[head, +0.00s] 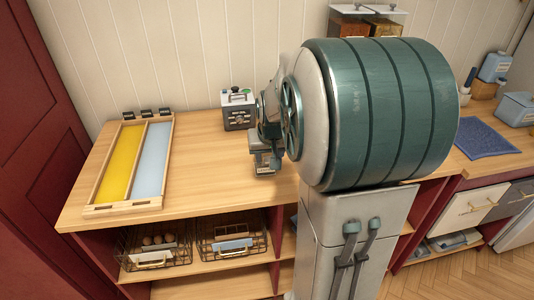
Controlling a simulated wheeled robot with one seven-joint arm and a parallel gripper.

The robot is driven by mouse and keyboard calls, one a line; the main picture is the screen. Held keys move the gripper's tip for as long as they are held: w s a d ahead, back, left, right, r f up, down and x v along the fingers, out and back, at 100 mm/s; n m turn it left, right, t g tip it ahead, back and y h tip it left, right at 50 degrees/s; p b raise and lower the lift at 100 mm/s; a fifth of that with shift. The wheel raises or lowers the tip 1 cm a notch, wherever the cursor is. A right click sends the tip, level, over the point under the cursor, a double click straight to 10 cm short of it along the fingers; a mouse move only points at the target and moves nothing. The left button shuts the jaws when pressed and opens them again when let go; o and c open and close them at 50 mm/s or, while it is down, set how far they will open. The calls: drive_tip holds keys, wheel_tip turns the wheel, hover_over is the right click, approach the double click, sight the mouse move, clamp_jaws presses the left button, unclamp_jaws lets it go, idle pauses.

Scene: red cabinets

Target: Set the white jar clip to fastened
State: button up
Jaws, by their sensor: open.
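I cannot make out a white jar clip for certain. Two clear containers with white lids, one of them a container of reddish contents (350,27), stand at the back, partly hidden behind my large green arm link. My arm hides much of the counter's right part.
A wooden tray (88,208) with yellow and light blue panels lies on the left of the counter (200,180). Wire baskets (157,252) sit on the shelf below. A blue mat (487,139) and blue containers (495,66) are at right. The counter between tray and gripper is clear.

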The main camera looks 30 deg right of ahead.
drive_tip(key=shift+w+f, duration=0.1)
drive_tip(key=shift+f, duration=0.2)
clamp_jaws()
drive_tip(key=w+r+g+p, duration=0.1)
drive_tip(key=p, duration=0.2)
drive_tip(key=shift+d+r, duration=0.1)
drive_tip(key=shift+d, duration=0.1)
drive_tip(key=g+p, duration=0.1)
drive_tip(key=w+g+y+p, duration=0.1)
drive_tip(key=p, duration=0.1)
drive_tip(key=w+g+p, duration=0.1)
drive_tip(key=shift+d+r+p, duration=0.25)
drive_tip(key=shift+d+p, duration=0.05)
drive_tip(key=shift+d, duration=0.05)
drive_tip(key=shift+w+d+f+g+y+p, duration=0.15)
drive_tip(key=shift+w+g+y+p, duration=0.2)
drive_tip(key=shift+g+p, duration=0.2)
unclamp_jaws()
